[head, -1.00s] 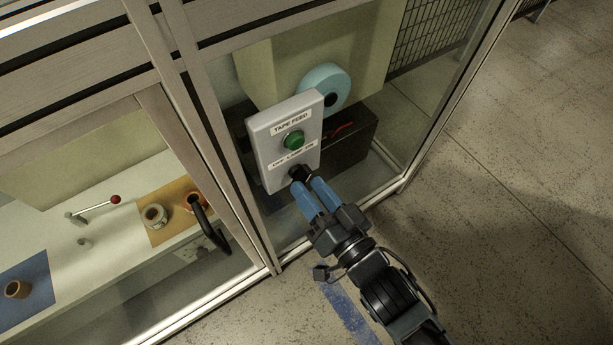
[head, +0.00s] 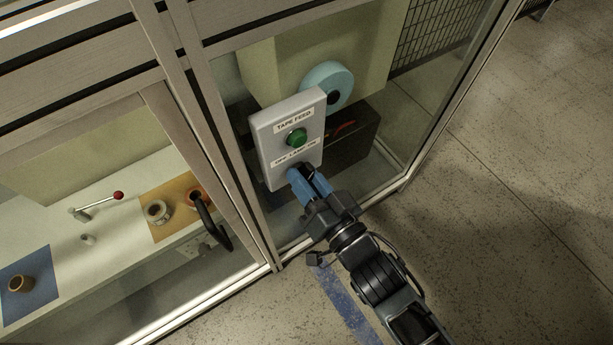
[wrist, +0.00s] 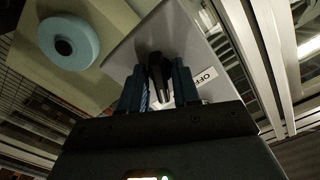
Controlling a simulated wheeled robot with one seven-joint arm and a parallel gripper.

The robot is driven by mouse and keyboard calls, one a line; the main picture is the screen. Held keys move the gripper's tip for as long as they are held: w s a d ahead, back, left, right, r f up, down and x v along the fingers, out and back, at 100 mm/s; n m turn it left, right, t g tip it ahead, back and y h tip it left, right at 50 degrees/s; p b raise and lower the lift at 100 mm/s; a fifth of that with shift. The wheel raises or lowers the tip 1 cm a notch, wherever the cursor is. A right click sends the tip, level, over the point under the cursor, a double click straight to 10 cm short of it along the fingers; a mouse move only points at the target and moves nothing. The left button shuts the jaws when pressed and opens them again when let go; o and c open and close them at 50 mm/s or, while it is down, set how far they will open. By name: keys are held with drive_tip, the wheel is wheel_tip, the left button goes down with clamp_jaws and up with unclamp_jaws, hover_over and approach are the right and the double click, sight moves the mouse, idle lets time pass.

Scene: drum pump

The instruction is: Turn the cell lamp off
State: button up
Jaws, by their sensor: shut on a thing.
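The grey control box (head: 270,160) is mounted at the glazed cell front. It carries a "TAPE FEED" label, a green button (head: 296,138) and a lower lamp label (head: 295,159), partly covered by my fingers. In the wrist view a black switch knob (wrist: 159,75) stands out from the box face between my blue fingers, with an "OFF" label (wrist: 205,77) to its right. My gripper (head: 308,181) is at the lower part of the box, shut on the knob; it also shows in the wrist view (wrist: 160,88). The knob is hidden by the fingers in the head view.
A light-blue tape roll (head: 328,84) and a dark box (head: 350,140) are behind the glass. At the left, a bench holds a red-tipped lever (head: 97,205) and several cups or rolls. A black door handle (head: 213,222) is on the framed panel. Open floor lies right.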

drive_tip(key=shift+n, duration=0.4)
drive_tip(key=n+p, duration=0.1)
drive_tip(key=n, duration=0.4)
drive_tip(key=shift+d+n, duration=0.1)
drive_tip(key=shift+n, duration=0.2)
drive_tip(key=n, duration=0.5)
drive_tip(key=shift+n+p, duration=0.3)
drive_tip(key=shift+p, duration=0.1)
drive_tip(key=o, duration=0.7)
drive_tip(key=shift+o, duration=0.2)
drive_tip(key=b+v, duration=0.1)
drive_tip(key=v, duration=0.6)
drive_tip(key=shift+s+d, duration=0.2)
drive_tip(key=shift+s, duration=0.15)
